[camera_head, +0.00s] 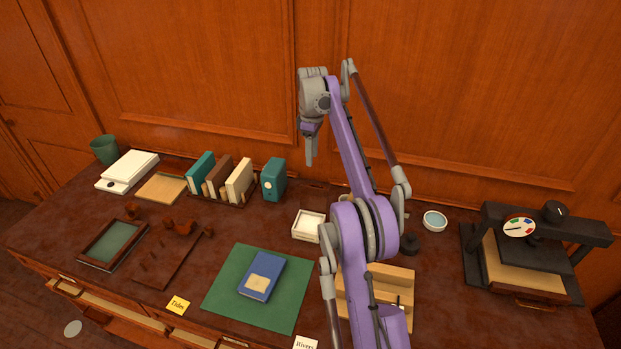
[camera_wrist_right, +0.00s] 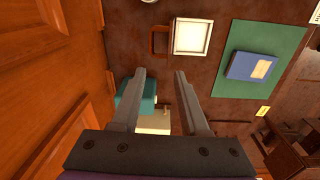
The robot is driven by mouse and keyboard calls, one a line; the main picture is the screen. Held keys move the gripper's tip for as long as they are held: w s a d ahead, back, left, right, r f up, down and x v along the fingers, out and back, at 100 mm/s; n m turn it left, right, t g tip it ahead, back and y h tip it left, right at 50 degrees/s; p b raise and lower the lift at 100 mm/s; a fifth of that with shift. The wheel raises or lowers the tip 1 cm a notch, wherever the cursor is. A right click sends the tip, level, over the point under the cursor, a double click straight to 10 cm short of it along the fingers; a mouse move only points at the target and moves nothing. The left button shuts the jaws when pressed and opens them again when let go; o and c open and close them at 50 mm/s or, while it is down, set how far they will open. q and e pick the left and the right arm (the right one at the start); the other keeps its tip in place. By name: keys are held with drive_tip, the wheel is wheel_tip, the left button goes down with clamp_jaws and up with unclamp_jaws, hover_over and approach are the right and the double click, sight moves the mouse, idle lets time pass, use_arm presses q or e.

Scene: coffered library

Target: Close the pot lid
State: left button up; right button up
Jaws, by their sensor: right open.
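A small round white pot (camera_head: 434,221) with a pale blue inside stands on the desk, right of my arm in the head view. A low dark round piece (camera_head: 409,244) sits left of it, partly behind my arm; I cannot tell whether it is a lid. My right gripper (camera_head: 310,150) hangs above the back of the desk, far left of the pot. In the right wrist view its jaws (camera_wrist_right: 160,85) are apart and empty, over a teal box (camera_wrist_right: 126,97) and a cream book (camera_wrist_right: 153,122). My left gripper is not in view.
A white square box (camera_head: 308,225) stands beside my arm. A blue book (camera_head: 262,275) lies on a green mat (camera_head: 222,292). Racked books (camera_head: 220,178) stand at the back left. A black press (camera_head: 530,250) stands at the right. The wooden wall rises behind the desk.

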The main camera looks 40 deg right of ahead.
sight(318, 186)
drive_tip(key=shift+n, duration=0.4)
drive_tip(key=f+b, duration=0.1)
drive_tip(key=f, duration=0.2)
drive_tip(key=d+f, duration=0.1)
drive_tip(key=f, duration=0.3)
drive_tip(key=d+f+b, duration=0.1)
drive_tip(key=f, duration=0.3)
drive_tip(key=shift+w+d+b, duration=0.15)
drive_tip(key=shift+d+b, duration=0.1)
drive_tip(key=shift+b, duration=0.1)
drive_tip(key=shift+w+f, duration=0.15)
drive_tip(key=shift+f, duration=0.5)
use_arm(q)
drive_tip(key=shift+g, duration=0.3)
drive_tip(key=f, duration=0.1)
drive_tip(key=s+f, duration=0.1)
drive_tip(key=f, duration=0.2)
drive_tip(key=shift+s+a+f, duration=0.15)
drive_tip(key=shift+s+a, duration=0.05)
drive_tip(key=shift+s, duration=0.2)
use_arm(e)
clamp_jaws()
